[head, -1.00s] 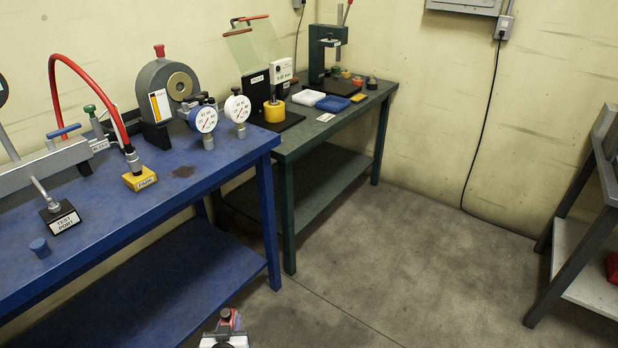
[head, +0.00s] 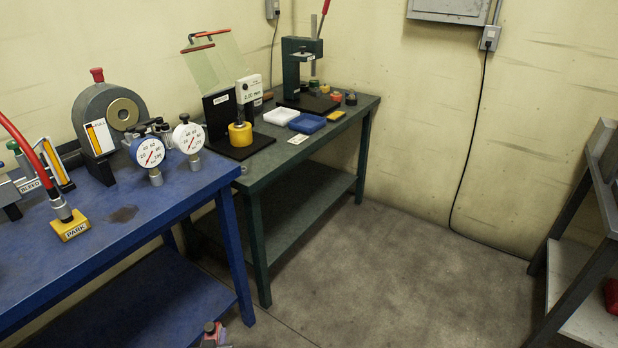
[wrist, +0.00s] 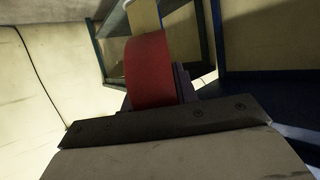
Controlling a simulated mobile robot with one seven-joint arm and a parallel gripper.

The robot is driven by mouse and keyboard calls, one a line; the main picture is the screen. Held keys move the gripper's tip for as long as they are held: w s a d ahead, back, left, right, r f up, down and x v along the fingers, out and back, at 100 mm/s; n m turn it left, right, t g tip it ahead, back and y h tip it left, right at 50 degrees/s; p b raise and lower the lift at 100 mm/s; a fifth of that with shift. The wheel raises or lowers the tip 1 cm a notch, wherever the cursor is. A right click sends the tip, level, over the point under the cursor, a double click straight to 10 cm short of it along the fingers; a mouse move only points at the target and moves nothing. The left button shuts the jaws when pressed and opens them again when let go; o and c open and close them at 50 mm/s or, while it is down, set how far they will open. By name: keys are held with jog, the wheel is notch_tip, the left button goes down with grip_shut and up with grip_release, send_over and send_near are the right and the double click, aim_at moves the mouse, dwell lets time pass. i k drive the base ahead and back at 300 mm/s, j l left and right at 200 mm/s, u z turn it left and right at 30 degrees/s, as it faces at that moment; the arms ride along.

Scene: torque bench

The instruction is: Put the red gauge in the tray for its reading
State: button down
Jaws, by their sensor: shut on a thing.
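In the wrist view my gripper (wrist: 165,115) is shut on the red gauge (wrist: 150,70), seen as a broad red curved side with a tan part above it. Its dial is not visible. In the head view only a small part of my gripper (head: 213,335) shows at the bottom edge, low in front of the blue bench, with a little red on it. I cannot tell from the picture which tray matches the reading.
The blue bench (head: 150,220) bears a blue-rimmed gauge (head: 148,152), a white gauge (head: 187,136) and a yellow PARK block (head: 70,226). The green bench (head: 300,160) also bears a yellow cylinder (head: 240,134) and a press (head: 300,72). Floor is clear to the right, before a dark rack (head: 575,225).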

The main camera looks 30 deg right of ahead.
aim_at(308, 126)
jog(key=i+l, duration=0.15)
jog(key=l, duration=0.2)
jog(key=i+l, duration=0.15)
jog(key=l, duration=0.2)
jog(key=i+l+u, duration=0.1)
jog(key=l, duration=0.25)
jog(key=i+l, duration=0.2)
jog(key=l, duration=0.15)
jog(key=i+l, duration=0.1)
jog(key=l, duration=0.25)
jog(key=i+l+u, duration=0.1)
jog(key=l, duration=0.25)
jog(key=i+l, duration=0.2)
jog(key=l, duration=0.2)
